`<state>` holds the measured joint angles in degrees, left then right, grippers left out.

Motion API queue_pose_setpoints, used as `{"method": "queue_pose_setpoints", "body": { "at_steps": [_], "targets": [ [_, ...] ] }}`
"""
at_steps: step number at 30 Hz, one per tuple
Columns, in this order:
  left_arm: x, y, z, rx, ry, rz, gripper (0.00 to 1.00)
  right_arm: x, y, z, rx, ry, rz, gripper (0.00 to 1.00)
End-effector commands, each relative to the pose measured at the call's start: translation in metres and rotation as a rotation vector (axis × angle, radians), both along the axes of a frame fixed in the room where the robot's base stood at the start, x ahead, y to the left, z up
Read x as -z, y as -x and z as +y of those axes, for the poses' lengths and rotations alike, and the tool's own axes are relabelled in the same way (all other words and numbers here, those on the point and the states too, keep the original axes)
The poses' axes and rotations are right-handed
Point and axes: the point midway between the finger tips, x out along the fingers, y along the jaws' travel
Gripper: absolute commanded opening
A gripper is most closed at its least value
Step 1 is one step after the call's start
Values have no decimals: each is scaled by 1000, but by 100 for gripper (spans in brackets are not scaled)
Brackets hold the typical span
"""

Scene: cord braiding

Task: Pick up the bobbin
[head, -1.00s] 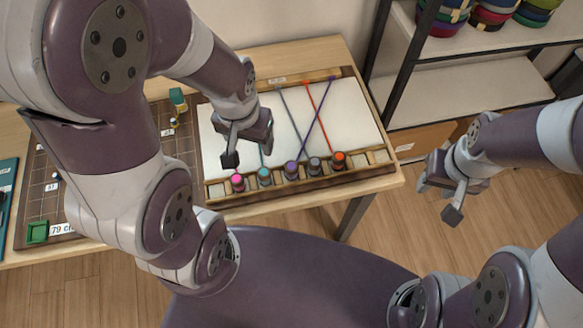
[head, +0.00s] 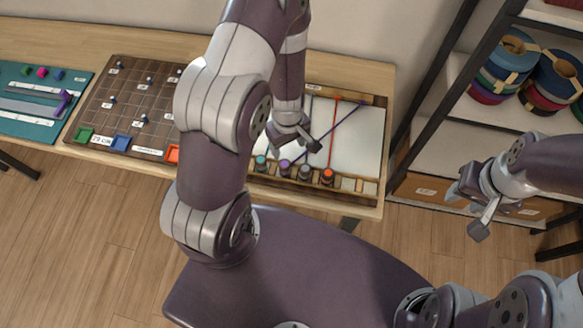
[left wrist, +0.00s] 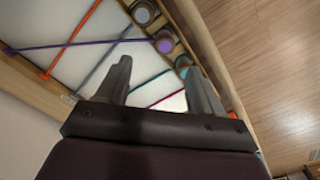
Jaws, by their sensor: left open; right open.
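Several bobbins stand in the row of slots along the front of the white braiding board (head: 355,150). They are teal (head: 261,162), purple (head: 284,168), grey (head: 305,173) and orange (head: 327,177). Cords run from them to the back rail. My left gripper (head: 298,141) hangs open and empty above the board, just behind the purple and grey bobbins. In the left wrist view its open fingers (left wrist: 158,78) have the teal bobbin (left wrist: 182,64) close beyond the right finger. A magenta cord (left wrist: 167,99) crosses between them. My right gripper (head: 467,212) is open and empty over the floor.
A gridded board (head: 130,100) with small trays and a teal mat (head: 35,105) lie left on the table. A shelf (head: 455,125) with cord rolls (head: 510,62) stands at right. My left arm hides the board's left part.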

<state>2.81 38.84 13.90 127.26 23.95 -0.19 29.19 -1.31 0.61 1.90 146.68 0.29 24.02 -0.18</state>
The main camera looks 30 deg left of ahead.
Motion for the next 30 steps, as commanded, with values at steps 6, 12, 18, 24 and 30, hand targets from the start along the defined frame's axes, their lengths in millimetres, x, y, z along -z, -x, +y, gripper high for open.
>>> {"method": "queue_pose_setpoints", "body": {
  "at_steps": [6,12,18,24,30],
  "targets": [
    [59,1,1,0,1,3,67,49,0,0,0,0,1,43],
    [81,2,2,2,1,3,67,63,0,0,0,0,0,43],
    [116,4,5,2,1,3,67,82,0,1,0,0,0,43],
    [119,4,5,3,1,2,67,81,0,1,0,0,0,43],
    [119,4,5,3,1,3,31,81,0,1,0,0,0,43]
  ]
}}
